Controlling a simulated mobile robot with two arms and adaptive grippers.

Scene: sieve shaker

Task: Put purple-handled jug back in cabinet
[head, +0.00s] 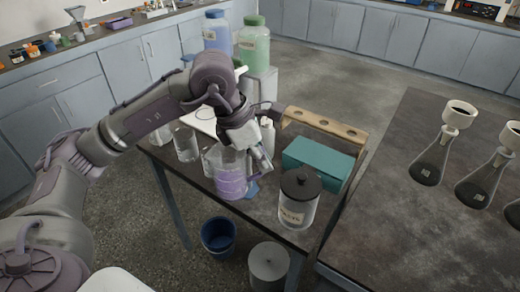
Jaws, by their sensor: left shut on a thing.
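A clear jug with purple markings (230,182) is at the front left of the small dark table. I cannot tell whether the jug's base touches the table. Grey-blue cabinets (120,72) with closed doors run along the back left wall. More closed cabinets (385,35) stand at the back right. My right gripper is not in view.
A black-lidded jar (298,200), a teal box (318,160), a wooden rack (325,128) and glass beakers (186,145) crowd the small table. A blue bin (218,235) and a grey bin (268,266) stand on the floor. Flasks with funnels (438,155) stand on the right bench.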

